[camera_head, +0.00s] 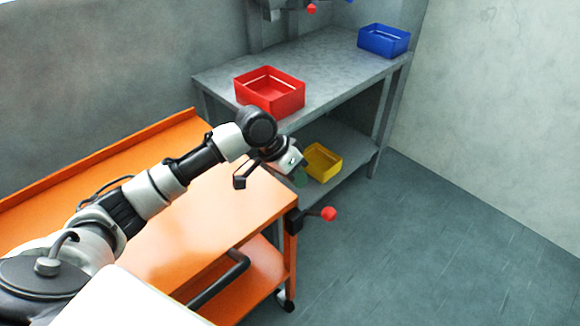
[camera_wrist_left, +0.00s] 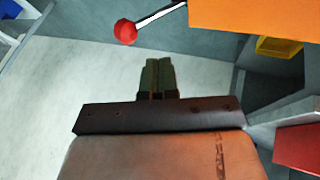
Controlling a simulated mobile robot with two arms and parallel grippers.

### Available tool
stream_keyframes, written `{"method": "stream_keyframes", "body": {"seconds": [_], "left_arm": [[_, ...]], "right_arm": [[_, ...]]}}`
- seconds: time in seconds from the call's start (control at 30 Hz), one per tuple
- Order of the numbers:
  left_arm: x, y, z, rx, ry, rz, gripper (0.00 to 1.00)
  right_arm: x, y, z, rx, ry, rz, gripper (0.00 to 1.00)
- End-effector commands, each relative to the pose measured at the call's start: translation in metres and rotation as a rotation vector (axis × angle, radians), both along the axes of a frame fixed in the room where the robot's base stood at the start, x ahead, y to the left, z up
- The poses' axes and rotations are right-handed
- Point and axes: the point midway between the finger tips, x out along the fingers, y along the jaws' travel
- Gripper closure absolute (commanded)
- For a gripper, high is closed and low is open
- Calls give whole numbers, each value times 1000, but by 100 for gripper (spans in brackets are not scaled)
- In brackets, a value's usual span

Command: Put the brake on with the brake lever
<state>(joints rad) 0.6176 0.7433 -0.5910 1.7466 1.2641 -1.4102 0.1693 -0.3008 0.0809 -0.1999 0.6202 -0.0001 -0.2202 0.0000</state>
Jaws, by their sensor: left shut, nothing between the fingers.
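The brake lever (camera_head: 328,213) is a short rod with a red ball knob, at the near right corner of the orange cart (camera_head: 200,215). In the left wrist view the lever's red knob (camera_wrist_left: 125,31) and rod stick out from the orange cart edge (camera_wrist_left: 255,18). My left gripper (camera_head: 300,178) is above the cart's right end, up and to the left of the knob in the head view. Its fingers (camera_wrist_left: 158,75) are shut and empty, and appear apart from the knob. My right gripper is not in view.
A grey bench stands behind the cart (camera_head: 325,62) with a red bin (camera_head: 270,102) and a blue bin (camera_head: 395,42). A yellow bin (camera_head: 322,163) is on its lower shelf. Another small red knob (camera_head: 311,9) shows at the top. The floor (camera_head: 430,240) to the right is clear.

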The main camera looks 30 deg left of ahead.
Motion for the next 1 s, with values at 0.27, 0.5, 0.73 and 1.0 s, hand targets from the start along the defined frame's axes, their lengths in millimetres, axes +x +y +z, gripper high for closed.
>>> {"method": "stream_keyframes", "body": {"seconds": [0.27, 0.5, 0.73, 1.0], "left_arm": [[0, -34, -36, -1, -1, -3, 100], [-6, -51, -44, 1, -2, -1, 100], [-6, -52, -45, 1, -2, 0, 100], [-7, -52, -44, 9, -5, 0, 100]], "right_arm": [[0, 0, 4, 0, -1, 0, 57], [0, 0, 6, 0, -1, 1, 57], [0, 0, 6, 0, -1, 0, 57], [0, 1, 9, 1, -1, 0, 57]]}}
